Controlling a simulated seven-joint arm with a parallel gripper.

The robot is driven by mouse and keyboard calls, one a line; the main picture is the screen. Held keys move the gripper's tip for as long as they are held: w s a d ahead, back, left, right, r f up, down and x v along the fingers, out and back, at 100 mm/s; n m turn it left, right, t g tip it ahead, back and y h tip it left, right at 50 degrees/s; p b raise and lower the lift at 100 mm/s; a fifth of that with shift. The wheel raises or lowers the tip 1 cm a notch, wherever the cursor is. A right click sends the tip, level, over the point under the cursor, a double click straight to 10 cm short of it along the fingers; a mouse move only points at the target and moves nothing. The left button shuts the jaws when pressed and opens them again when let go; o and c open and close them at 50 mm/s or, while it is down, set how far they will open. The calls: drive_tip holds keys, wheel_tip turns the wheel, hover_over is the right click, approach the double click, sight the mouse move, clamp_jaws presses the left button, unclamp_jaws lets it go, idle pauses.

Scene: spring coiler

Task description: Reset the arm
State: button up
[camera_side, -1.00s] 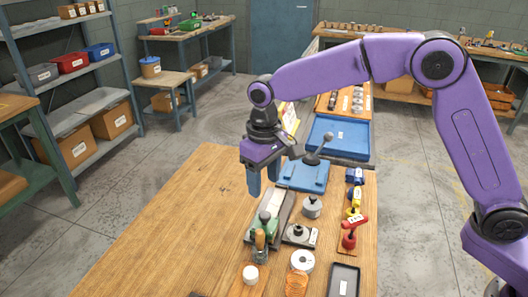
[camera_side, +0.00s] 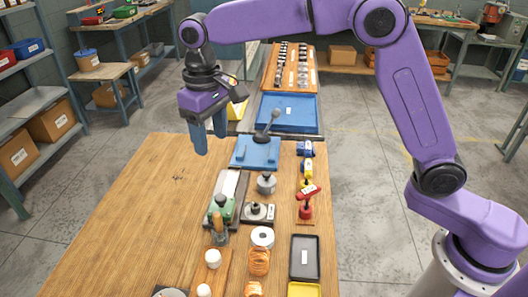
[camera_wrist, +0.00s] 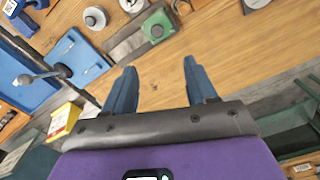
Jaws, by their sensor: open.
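My gripper (camera_side: 210,134) hangs above the far left part of the wooden table, with its blue fingers pointing down. In the wrist view my gripper (camera_wrist: 158,80) has its two blue fingers spread apart, with only wooden tabletop between them. It is open and empty. A blue plate fixture with a lever (camera_side: 256,152) stands to the right of the fingers, apart from them. The green coiler device (camera_side: 222,208) stands on the table nearer the camera, and it also shows at the top of the wrist view (camera_wrist: 157,22).
A blue tray (camera_side: 287,112) lies beyond the fixture. Blue, yellow and red clamps (camera_side: 307,190) line the right side. Copper coils (camera_side: 259,262), a white spool (camera_side: 262,237) and a dark tray (camera_side: 305,257) lie near the front. The table's left part (camera_side: 140,220) is clear.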

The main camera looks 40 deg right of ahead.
drive_tip(key=s+d+f+n, duration=0.2)
drive_tip(key=s+d+n, duration=0.2)
drive_tip(key=s+d, duration=0.7)
drive_tip(key=s+d+f+n, duration=0.3)
drive_tip(key=s+d, duration=0.9)
drive_tip(key=s, duration=0.8)
drive_tip(key=shift+f+n, duration=0.3)
drive_tip(key=shift+n, duration=0.2)
drive_tip(key=shift+w+d, duration=0.1)
